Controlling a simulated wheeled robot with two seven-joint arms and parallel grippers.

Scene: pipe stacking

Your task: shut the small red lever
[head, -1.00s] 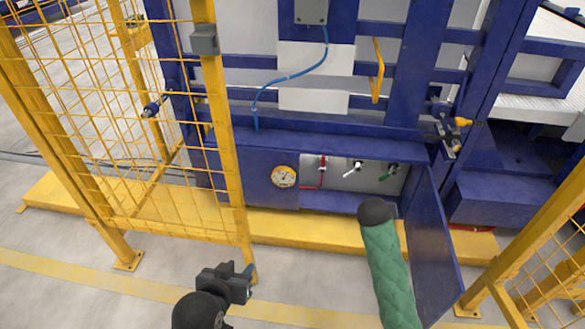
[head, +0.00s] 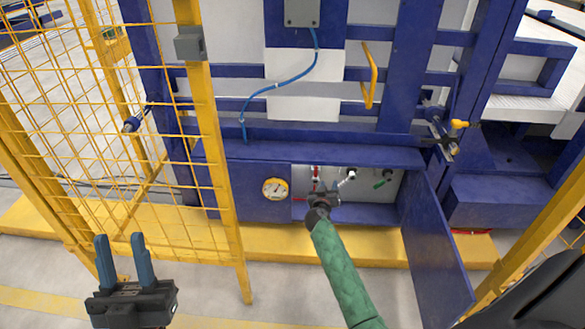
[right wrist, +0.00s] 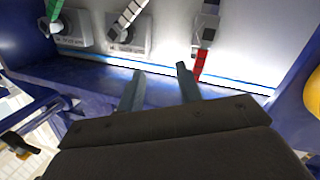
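The small red lever (head: 315,173) is on the left in the open recess of the blue cabinet. In the right wrist view the red lever (right wrist: 201,64) points down from its grey valve body, just right of one fingertip. My right gripper (head: 322,187) reaches into the recess and partly hides the area below the lever. In the right wrist view my right gripper (right wrist: 160,70) is open, with nothing between its fingers; whether a finger touches the lever, I cannot tell. My left gripper (head: 122,240) is open and empty, low at the left, fingers upward, far from the lever.
A white lever (head: 348,174) and a green lever (head: 383,179) sit right of the red one. The cabinet door (head: 432,250) stands open at the right. A round gauge (head: 275,189) is left of the recess. A yellow mesh fence (head: 85,120) stands at the left.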

